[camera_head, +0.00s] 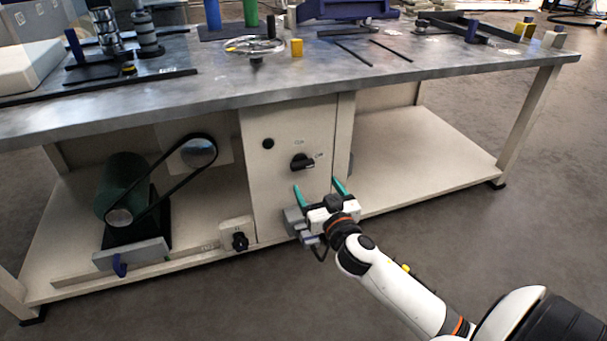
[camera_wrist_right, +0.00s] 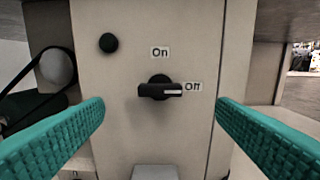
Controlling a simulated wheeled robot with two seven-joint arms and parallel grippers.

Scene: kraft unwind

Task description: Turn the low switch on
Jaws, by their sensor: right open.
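A black rotary switch (camera_head: 302,162) is on the cream cabinet panel (camera_head: 262,185) under the bench. In the right wrist view the switch (camera_wrist_right: 160,89) has its handle lying level, its white mark toward the "Off" label (camera_wrist_right: 194,86); the "On" label (camera_wrist_right: 159,52) is above it. A second black knob (camera_head: 239,240) sits lower, on a small box at the lower shelf's front; its setting is too small to read. My right gripper (camera_head: 318,187) is open and empty, its green fingers pointing at the panel just below the upper switch. My left gripper is not in view.
A round black button (camera_head: 268,143) is left of the upper switch. A green motor (camera_head: 126,185) with a black belt (camera_head: 165,180) stands on the lower shelf at left. The metal benchtop (camera_head: 225,82) overhangs the panel. The right part of the shelf (camera_head: 420,155) is clear.

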